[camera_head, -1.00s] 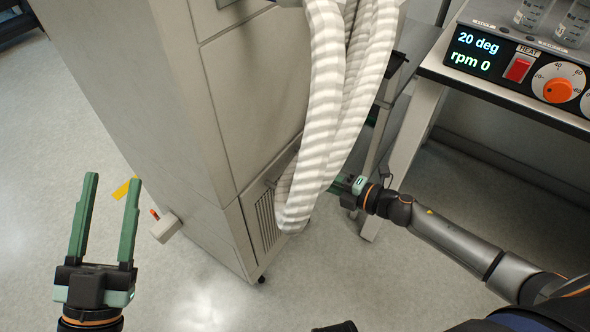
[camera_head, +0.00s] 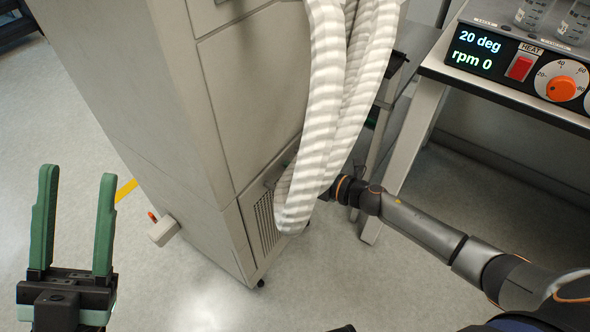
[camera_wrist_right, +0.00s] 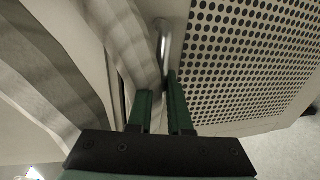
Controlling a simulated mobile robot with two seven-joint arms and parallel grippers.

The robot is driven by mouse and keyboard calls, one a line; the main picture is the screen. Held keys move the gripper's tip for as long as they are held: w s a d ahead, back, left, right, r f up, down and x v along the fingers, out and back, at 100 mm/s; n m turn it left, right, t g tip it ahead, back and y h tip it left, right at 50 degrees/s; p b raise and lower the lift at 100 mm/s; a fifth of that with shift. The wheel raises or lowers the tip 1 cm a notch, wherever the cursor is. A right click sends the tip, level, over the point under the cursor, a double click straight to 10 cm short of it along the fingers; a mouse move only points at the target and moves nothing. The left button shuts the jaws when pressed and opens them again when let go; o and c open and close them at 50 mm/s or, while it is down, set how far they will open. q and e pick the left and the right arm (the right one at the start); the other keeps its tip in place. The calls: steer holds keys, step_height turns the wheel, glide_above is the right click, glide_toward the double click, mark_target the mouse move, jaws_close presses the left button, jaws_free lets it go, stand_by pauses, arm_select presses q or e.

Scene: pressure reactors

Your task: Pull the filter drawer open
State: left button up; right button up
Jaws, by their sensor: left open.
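The filter drawer (camera_head: 266,222) is the low panel with a vent grille at the bottom of the tall grey cabinet. It looks flush with the cabinet front. In the right wrist view its perforated face (camera_wrist_right: 255,60) fills the upper right, and its metal handle (camera_wrist_right: 162,42) stands upright beside it. My right gripper (camera_wrist_right: 160,82) is open, its green fingers a little apart, with the handle's near end at the fingertips. Contact is unclear. In the head view the hoses hide this gripper. My left gripper (camera_head: 77,172) is open and empty at the lower left, away from the drawer.
White ribbed hoses (camera_head: 330,100) hang in front of the cabinet (camera_head: 130,110), close to my right gripper. A small white block with an orange tip (camera_head: 162,231) projects from the cabinet's left side. A bench with a heater-stirrer (camera_head: 510,60) stands at right. Floor at front is clear.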

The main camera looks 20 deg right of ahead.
jaws_close()
steer(key=shift+s+d, duration=0.1)
stand_by(1.1)
